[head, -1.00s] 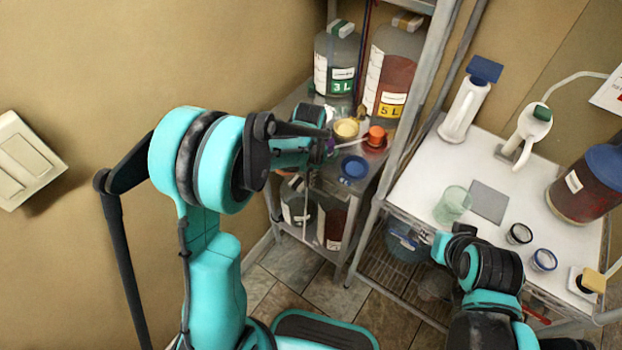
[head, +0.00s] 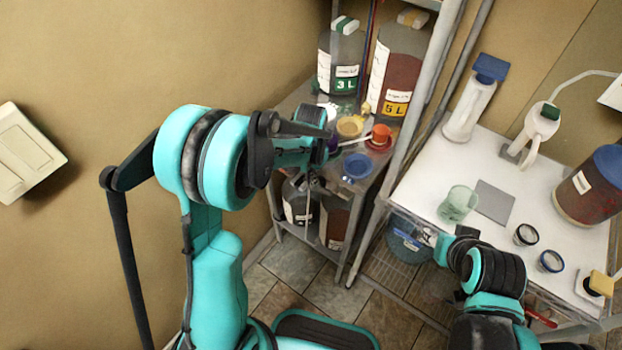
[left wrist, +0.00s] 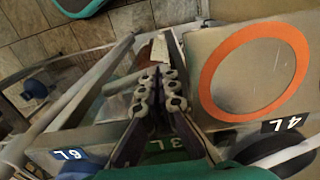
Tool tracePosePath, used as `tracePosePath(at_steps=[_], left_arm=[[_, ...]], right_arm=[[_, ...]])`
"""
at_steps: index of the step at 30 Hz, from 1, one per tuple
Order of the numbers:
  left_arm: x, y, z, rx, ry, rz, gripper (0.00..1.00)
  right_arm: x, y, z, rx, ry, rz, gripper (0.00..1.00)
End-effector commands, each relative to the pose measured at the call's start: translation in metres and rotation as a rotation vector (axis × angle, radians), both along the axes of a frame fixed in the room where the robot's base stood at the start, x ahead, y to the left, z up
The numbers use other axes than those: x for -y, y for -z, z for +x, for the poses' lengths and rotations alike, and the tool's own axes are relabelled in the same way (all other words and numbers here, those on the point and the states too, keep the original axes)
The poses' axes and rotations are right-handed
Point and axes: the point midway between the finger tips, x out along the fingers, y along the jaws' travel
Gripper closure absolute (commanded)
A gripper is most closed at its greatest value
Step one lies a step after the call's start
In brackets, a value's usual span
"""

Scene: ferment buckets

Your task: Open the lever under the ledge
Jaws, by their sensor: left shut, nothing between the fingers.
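My left gripper shows in the left wrist view (left wrist: 160,72) with its dark, grey-knuckled fingers together and nothing between them. In the head view it is mostly hidden behind its own teal wrist, at the metal shelf (head: 292,100). A pale, blocky piece (left wrist: 160,47) lies just beyond the fingertips in the left wrist view; I cannot tell if it is the lever or if the fingers touch it. No lever is clearly visible in the head view.
A 3 L bottle (head: 340,62) and a 5 L bottle (head: 397,70) stand on the shelf behind small cups, including an orange one (head: 381,135). More bottles stand below. A panel with an orange ring (left wrist: 207,75) is right of the fingers. The white table (head: 425,165) holds jugs and jars.

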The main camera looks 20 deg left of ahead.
Motion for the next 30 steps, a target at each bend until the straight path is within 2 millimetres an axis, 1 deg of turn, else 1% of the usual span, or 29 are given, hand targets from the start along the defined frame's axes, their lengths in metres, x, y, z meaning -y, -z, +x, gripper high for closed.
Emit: tracePosePath(at_steps=[5,13,24,26,29,30], left_arm=[[0.0,-0.004,0.0,0.0,0.0,0.0,1.0],[0.0,-0.016,0.0,0.0,0.0,0.0,1.0],[0.0,-0.018,0.0,0.0,0.0,0.0,1.0],[0.0,-0.021,0.0,0.0,0.0,0.0,1.0],[0.0,-0.034,0.0,0.0,0.0,0.0,1.0],[0.0,-0.041,0.0,0.0,0.0,0.0,1.0]], right_arm=[[0.0,-0.003,0.0,0.0,0.0,0.0,0.6],[0.0,-0.011,0.0,0.0,0.0,0.0,0.6],[0.0,-0.011,0.0,0.0,0.0,0.0,0.6],[0.0,-0.011,0.0,0.0,0.0,0.0,0.6],[0.0,-0.011,0.0,0.0,0.0,0.0,0.6],[0.0,-0.011,0.0,0.0,0.0,0.0,0.6]])
